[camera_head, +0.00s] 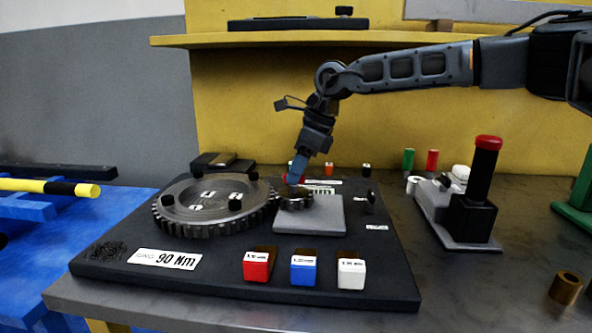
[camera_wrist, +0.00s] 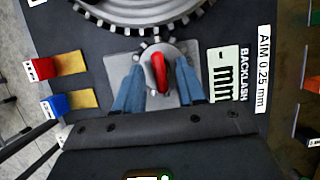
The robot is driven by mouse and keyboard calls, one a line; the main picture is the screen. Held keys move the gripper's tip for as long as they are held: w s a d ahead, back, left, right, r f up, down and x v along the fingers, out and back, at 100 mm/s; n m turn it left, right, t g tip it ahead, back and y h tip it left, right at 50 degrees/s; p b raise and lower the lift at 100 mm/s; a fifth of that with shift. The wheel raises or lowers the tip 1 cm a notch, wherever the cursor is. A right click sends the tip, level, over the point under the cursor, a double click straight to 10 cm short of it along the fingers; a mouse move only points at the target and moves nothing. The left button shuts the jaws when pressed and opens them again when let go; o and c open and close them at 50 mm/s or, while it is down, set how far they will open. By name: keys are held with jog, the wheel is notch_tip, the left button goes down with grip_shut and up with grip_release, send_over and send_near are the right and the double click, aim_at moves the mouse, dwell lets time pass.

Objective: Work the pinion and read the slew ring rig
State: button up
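The slew ring (camera_head: 185,222), a large grey toothed ring, lies on a black base board (camera_head: 215,278). The small toothed pinion (camera_head: 295,202) sits at its right on a grey plate (camera_head: 325,218). In the wrist view the pinion (camera_wrist: 147,58) carries a red handle (camera_wrist: 160,72), and its teeth are close to the ring's teeth (camera_wrist: 112,22). My gripper (camera_wrist: 160,88) is over the pinion, its blue fingers apart on either side of the red handle, with gaps visible. A backlash display (camera_wrist: 223,75) shows a dash and "mm", beside an "AIM 0.25 mm" label (camera_wrist: 263,70).
A black post with a red top (camera_head: 488,143) stands at right. A yellow shelf (camera_head: 300,39) spans the back.

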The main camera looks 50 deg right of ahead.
jog(key=shift+f, duration=0.15)
jog(key=shift+c, duration=0.3)
grip_shut()
jog(key=shift+b, duration=0.3)
jog(key=m+h+b, duration=0.1)
jog(key=m+b, duration=0.1)
jog(key=m, duration=0.1)
jog(key=shift+a+f+t+b, duration=0.1)
jog(key=shift+f+t+b, duration=0.05)
jog(key=shift+t+b, duration=0.25)
jog(key=shift+m+h+b, duration=0.3)
jog(key=shift+m+b, duration=0.1)
jog(key=shift+m, duration=0.4)
jog(key=shift+r, duration=0.2)
jog(key=shift+o, duration=0.3)
grip_release()
jog(key=shift+r, duration=0.1)
